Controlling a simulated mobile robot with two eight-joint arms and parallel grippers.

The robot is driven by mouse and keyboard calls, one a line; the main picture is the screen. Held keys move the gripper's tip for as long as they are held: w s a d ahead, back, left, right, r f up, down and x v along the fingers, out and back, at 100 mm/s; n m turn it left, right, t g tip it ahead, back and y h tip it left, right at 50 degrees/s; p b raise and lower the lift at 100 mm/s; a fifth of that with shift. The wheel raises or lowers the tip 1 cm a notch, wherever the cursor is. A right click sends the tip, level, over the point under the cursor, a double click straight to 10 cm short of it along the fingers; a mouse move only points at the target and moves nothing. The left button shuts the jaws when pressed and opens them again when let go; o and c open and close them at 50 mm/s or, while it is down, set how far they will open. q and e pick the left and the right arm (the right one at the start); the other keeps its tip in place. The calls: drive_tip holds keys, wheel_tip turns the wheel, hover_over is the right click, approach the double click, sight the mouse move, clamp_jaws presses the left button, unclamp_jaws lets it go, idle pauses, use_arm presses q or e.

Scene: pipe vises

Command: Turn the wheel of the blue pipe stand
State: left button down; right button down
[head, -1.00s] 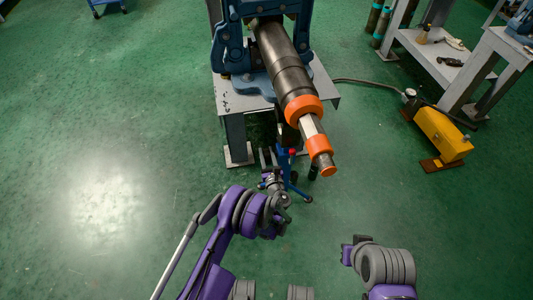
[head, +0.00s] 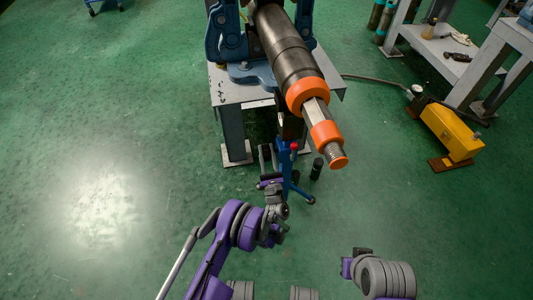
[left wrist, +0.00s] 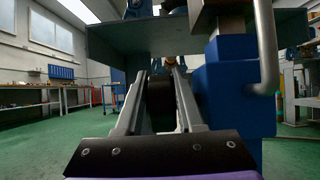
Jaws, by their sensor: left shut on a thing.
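The blue pipe stand (head: 285,170) stands on the floor in front of the grey vise table, with a red knob near its top. In the left wrist view its blue post (left wrist: 228,95) fills the right of centre. My left gripper (head: 268,154) is at the stand's left side, its grey fingers pointing toward the table. In the left wrist view, the gripper (left wrist: 160,72) is shut on a dark round part, which looks like the wheel (left wrist: 160,105), between its fingers. Most of the wheel is hidden. My right arm shows at lower right; its gripper does not show.
A dark pipe (head: 283,48) with orange collars is held in the blue vise and overhangs the stand. The grey table (head: 228,92) stands behind. A yellow pump (head: 452,133) is on the floor at right, near a grey bench. The green floor at left is clear.

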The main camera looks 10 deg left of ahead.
use_arm(q)
drive_tip(key=shift+s+f+t+b, duration=0.1)
drive_tip(key=shift+t+b, duration=0.2)
drive_tip(key=shift+b, duration=0.05)
drive_tip(key=c, duration=0.5)
unclamp_jaws()
drive_tip(key=v, duration=1)
drive_tip(key=shift+s+d+f, duration=0.15)
drive_tip(key=shift+s+f, duration=0.1)
drive_tip(key=shift+s, duration=0.05)
